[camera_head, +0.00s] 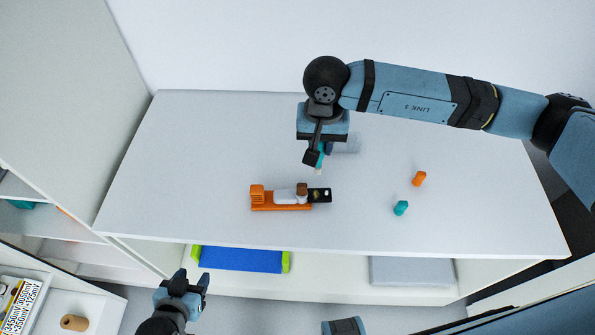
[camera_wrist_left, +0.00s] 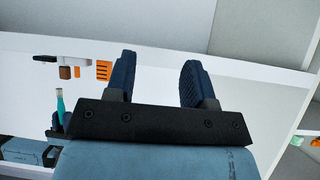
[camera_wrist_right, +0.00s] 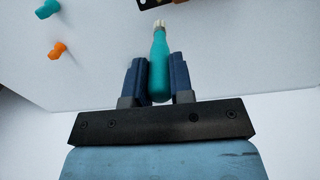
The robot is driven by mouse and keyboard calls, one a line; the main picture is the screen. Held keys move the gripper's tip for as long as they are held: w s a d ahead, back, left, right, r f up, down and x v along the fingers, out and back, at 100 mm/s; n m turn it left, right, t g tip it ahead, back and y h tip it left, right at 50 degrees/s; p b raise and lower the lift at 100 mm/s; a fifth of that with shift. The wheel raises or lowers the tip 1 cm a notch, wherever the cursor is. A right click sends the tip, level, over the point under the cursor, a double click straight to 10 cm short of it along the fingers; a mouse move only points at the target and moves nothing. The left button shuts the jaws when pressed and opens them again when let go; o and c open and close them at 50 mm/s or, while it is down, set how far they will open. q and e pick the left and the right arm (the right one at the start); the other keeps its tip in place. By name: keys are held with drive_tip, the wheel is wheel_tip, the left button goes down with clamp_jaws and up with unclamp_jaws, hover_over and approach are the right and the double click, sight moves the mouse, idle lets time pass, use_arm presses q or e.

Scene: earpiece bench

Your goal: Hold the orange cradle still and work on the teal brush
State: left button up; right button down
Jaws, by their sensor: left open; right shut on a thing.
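The orange cradle (camera_head: 281,207) lies on the white table left of centre, with a pale part lying along it. A brown block and a black plate with holes sit at its right end. The cradle also shows upside down in the left wrist view (camera_wrist_left: 104,70). My right gripper (camera_head: 317,152) is shut on the teal brush (camera_wrist_right: 159,62), just above and behind the cradle's right end. The brush's pale tip points away from the gripper. My left gripper (camera_head: 192,281) is open and empty, in front of the table and away from the cradle.
A small orange piece (camera_head: 419,178) and a small teal piece (camera_head: 401,208) lie on the right of the table (camera_head: 190,150). A grey cylinder (camera_head: 346,143) lies behind my right gripper. A blue and green item (camera_head: 240,259) sits on the shelf below. The table's left side is clear.

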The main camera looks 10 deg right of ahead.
sight(251, 188)
use_arm(q)
drive_tip(key=w+d+r+m+g, duration=0.1)
drive_tip(key=w, duration=0.1)
drive_tip(key=w+d+r+m+g+h, duration=0.1)
drive_tip(key=w+d+m, duration=0.1)
drive_tip(key=w+d+r+m, duration=0.1)
drive_tip(key=w+r+m, duration=0.1)
drive_tip(key=shift+w+d+g+h, duration=0.15)
drive_tip(key=shift+w+g+h, duration=0.25)
drive_tip(key=w+d+m+g, duration=0.1)
drive_tip(key=w+d+m, duration=0.1)
drive_tip(key=w+d+r+m+g+h, duration=0.1)
drive_tip(key=w+d+m+g, duration=0.1)
drive_tip(key=w, duration=0.1)
drive_tip(key=shift+d+r+m, duration=0.2)
drive_tip(key=shift+d+m, duration=0.1)
drive_tip(key=shift+d, duration=0.05)
drive_tip(key=w+d+r+m+g, duration=0.5)
drive_tip(key=w+r+m+g, duration=0.1)
drive_tip(key=shift+x, duration=3.95)
drive_tip(key=shift+w, duration=0.1)
clamp_jaws()
drive_tip(key=shift+c, duration=0.2)
unclamp_jaws()
drive_tip(key=shift+c, duration=0.5)
